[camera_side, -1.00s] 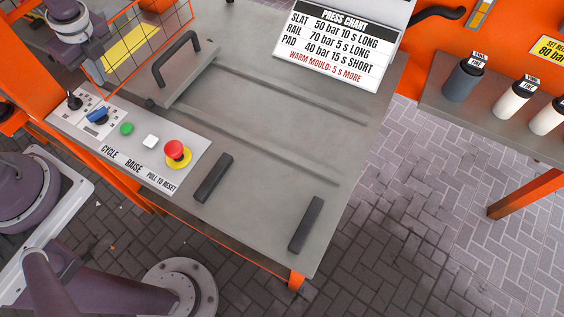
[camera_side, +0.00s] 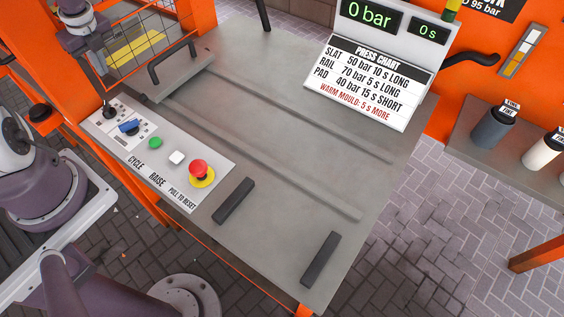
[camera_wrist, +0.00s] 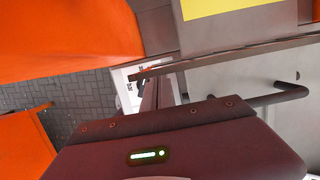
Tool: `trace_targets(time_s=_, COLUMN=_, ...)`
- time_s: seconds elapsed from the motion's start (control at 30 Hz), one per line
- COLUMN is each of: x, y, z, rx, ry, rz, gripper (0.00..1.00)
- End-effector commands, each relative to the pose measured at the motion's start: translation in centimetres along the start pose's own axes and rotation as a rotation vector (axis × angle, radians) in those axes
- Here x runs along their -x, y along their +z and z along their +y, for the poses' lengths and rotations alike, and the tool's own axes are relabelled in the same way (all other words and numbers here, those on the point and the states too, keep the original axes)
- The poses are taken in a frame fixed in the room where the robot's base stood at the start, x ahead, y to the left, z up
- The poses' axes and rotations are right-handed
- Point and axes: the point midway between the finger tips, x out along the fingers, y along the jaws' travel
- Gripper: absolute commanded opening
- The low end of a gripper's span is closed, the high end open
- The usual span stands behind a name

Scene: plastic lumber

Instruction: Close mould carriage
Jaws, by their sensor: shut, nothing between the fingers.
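The mould carriage (camera_side: 183,81) is a grey plate with a black bar handle (camera_side: 172,58). In the side view it lies at the upper left of the grey table, its far side close to the wire guard. In the wrist view a dark bent bar, apparently the handle (camera_wrist: 291,92), shows at the right, partly behind my gripper's body. My gripper's fingers (camera_wrist: 158,88) are shut and empty in the wrist view. In the side view my wrist is at the top left, behind the guard and orange post, and the fingertips cannot be made out. Contact with the carriage cannot be told.
The wire guard (camera_side: 150,48) and orange post (camera_side: 167,178) stand beside my arm. A control panel (camera_side: 180,182) with a red stop button (camera_side: 201,172) lies along the table's left edge. Two black bars (camera_side: 321,258) sit at the table's front. The table's railed middle is clear.

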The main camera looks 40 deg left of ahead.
Motion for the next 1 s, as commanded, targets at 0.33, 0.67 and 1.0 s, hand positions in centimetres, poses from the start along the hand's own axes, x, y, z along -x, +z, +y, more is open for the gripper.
trace_targets(time_s=0.33, x=0.0, y=0.1, z=0.0, rx=0.001, ry=0.000, rz=-0.001, gripper=0.00)
trace_targets(time_s=0.67, x=3.6, y=-3.7, z=0.0, rx=0.005, ry=-0.005, rz=-0.006, gripper=0.00)
trace_targets(time_s=1.0, x=10.5, y=-3.8, z=0.0, rx=0.002, ry=-0.001, rz=-0.002, gripper=0.00)
